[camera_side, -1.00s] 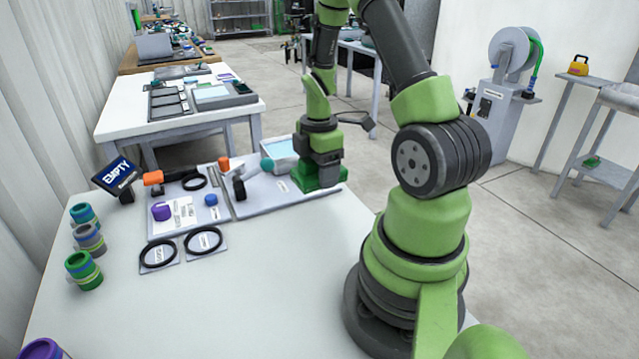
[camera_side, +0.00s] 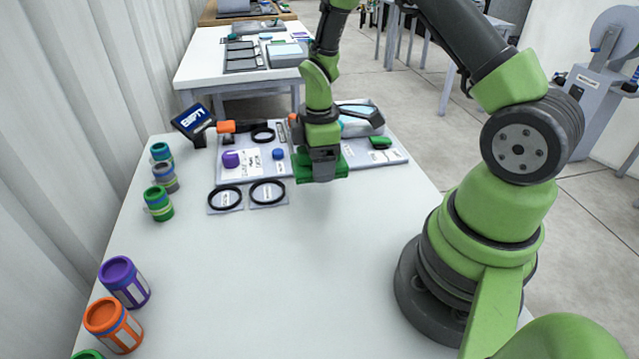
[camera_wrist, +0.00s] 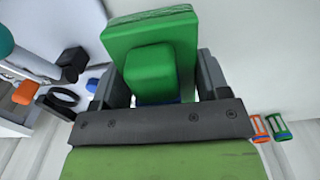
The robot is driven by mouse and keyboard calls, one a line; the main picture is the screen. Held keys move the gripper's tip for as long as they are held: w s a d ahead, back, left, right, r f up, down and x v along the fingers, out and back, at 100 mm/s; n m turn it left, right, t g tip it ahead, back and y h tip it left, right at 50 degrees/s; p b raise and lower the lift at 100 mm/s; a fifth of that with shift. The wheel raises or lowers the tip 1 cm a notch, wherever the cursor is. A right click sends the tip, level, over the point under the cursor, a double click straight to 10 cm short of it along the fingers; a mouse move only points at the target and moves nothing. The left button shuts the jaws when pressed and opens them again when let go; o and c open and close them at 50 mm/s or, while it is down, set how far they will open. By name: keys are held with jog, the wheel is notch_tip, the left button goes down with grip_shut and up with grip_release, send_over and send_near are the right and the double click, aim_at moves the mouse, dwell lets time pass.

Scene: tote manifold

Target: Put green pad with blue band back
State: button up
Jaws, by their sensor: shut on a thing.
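My gripper (camera_side: 322,158) is shut on a green pad (camera_side: 334,172) and holds it in front of the right-hand tray, apparently above the white table. In the wrist view the green pad (camera_wrist: 150,32) has a wide slab and a smaller raised block between my fingers (camera_wrist: 160,82). A sliver of blue shows at the block's lower edge; the rest of any band is hidden. Another small green piece (camera_side: 380,142) lies on the right-hand grey tray (camera_side: 394,156). I cannot tell whether that piece has a band.
An "EMPTY" sign (camera_side: 193,120) stands at the back left. The left tray holds a purple piece (camera_side: 231,159) and a blue cap (camera_side: 278,154). Two black rings (camera_side: 225,197) lie in front. Several banded jars (camera_side: 158,204) line the left edge. The table's middle is clear.

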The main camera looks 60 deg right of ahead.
aim_at(319, 193)
jog(key=shift+f, duration=2.7)
jog(key=o, duration=0.7)
jog(key=shift+f, duration=0.15)
